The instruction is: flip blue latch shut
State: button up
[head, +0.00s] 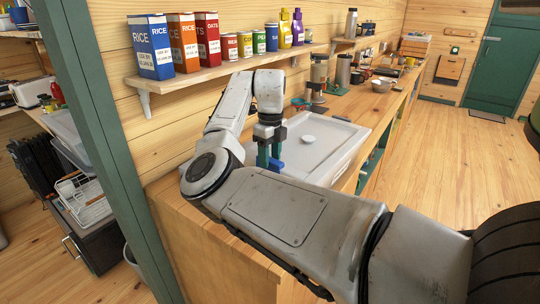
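A blue latch (277,165) shows at the near left edge of a white, shallow box-like case (337,140) on the wooden counter. It is small and partly covered by my gripper, so its angle is unclear. My gripper (269,160) points down at the latch with its two teal fingers. A narrow gap shows between the fingers. Their tips are at or very close to the latch; I cannot tell whether they touch or pinch it. A round white knob (308,139) is on top of the case. My arm hides the case's near side.
A wall shelf (215,70) with rice boxes (151,47), cans and bottles hangs above and behind my gripper. A green post (95,120) stands left. Jars, a bowl (381,85) and other kitchenware fill the counter's far end. Open floor (460,150) lies right.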

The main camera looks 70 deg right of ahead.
aim_at(271, 159)
jog(key=shift+o, duration=0.5)
notch_tip(271, 159, up, 11)
jog(key=shift+b, duration=0.45)
jog(key=shift+s+f, duration=0.1)
jog(key=shift+f, duration=0.1)
